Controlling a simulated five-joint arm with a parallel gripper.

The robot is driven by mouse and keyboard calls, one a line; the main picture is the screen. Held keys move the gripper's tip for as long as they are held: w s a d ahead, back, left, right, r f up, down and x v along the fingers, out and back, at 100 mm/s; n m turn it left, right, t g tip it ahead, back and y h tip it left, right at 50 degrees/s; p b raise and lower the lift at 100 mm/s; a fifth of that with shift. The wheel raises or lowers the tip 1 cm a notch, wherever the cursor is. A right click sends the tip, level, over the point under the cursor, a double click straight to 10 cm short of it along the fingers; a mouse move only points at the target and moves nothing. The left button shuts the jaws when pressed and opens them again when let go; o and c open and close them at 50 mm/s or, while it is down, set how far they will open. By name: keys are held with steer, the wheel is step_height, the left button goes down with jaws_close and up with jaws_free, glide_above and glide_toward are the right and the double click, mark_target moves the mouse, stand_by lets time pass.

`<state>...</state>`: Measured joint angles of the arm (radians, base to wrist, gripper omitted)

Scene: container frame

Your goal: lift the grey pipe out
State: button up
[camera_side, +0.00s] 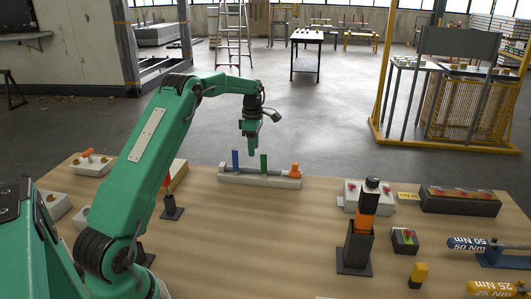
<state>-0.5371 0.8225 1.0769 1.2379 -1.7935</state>
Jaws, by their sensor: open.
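A pale grey container frame (262,183) sits on the far middle part of the wooden table. A blue upright piece (235,159) and a green upright piece (264,163) rise from it, and an orange piece (295,169) stands at its right end. A darker grey bar, seemingly the grey pipe (280,174), lies along the frame behind or between the uprights; its ends are too small to make out. My gripper (252,152) points down above the frame, between the blue and green pieces. It is open and looks empty, apart from the pipe.
A dark holder (356,248) with an orange and black tool stands at right. Torque wrenches (480,244), a small box (404,240) and a dark tray (460,201) lie further right. Small blocks (92,164) sit at left. The table's front middle is clear.

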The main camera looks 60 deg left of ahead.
mark_target(253, 170)
steer(key=shift+a+f, duration=0.25)
steer(key=shift+f, duration=1.3)
steer(key=shift+s+d+f, duration=0.1)
steer(key=shift+f, duration=1.25)
steer(key=shift+d+f, duration=0.1)
steer(key=shift+f, duration=1.2)
jaws_close()
